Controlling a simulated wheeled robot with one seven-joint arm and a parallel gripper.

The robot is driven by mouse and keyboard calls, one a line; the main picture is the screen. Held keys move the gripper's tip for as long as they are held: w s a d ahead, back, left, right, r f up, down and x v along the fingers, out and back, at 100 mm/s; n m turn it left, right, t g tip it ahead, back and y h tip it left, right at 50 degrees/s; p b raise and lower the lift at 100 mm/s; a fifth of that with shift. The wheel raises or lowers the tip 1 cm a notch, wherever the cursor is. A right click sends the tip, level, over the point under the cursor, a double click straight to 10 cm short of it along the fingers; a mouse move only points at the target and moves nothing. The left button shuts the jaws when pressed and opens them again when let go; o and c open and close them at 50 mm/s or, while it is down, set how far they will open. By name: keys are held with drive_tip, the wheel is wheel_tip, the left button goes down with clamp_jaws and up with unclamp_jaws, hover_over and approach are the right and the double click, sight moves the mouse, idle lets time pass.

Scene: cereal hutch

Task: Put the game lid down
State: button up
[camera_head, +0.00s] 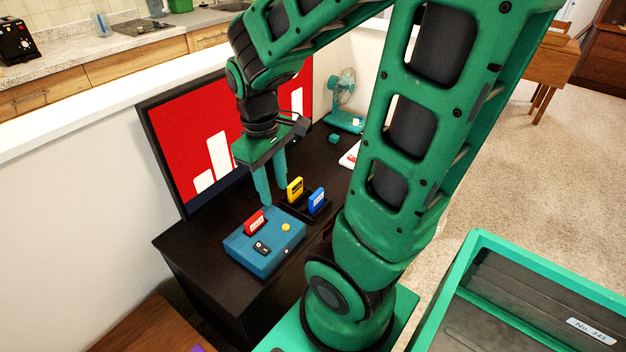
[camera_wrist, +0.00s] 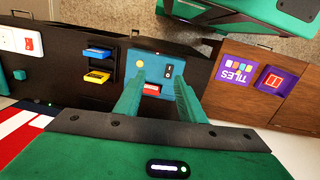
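A purple panel lettered TILES with coloured squares (camera_wrist: 235,64) lies on the brown wooden surface at the right of the wrist view; it looks like the game lid. Close beside it is a small purple box with a red, white-lined inside (camera_wrist: 271,80). In the head view only a sliver of purple (camera_head: 198,348) shows at the bottom edge. My gripper (camera_head: 272,200) is open and empty above the blue console (camera_head: 265,262), away from the purple pieces. Its spread fingers also show in the wrist view (camera_wrist: 157,90). A red cartridge (camera_head: 254,222) stands in the console.
A black holder with a yellow cartridge (camera_head: 295,189) and a blue cartridge (camera_head: 317,201) stands beside the console on the dark desk (camera_head: 190,253). A large screen (camera_head: 185,130) rises behind. A teal fan (camera_head: 343,92) is at the far end. A green-rimmed bin (camera_head: 470,250) is at right.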

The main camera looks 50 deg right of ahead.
drive_tip(key=s+d+r+m+y, duration=0.1)
drive_tip(key=s+d+r+m, duration=0.2)
drive_tip(key=s+m, duration=0.4)
drive_tip(key=shift+s+d+r+m, duration=0.2)
drive_tip(key=shift+s+r+m, duration=0.3)
drive_tip(key=shift+s, duration=0.95)
drive_tip(key=shift+r, duration=0.1)
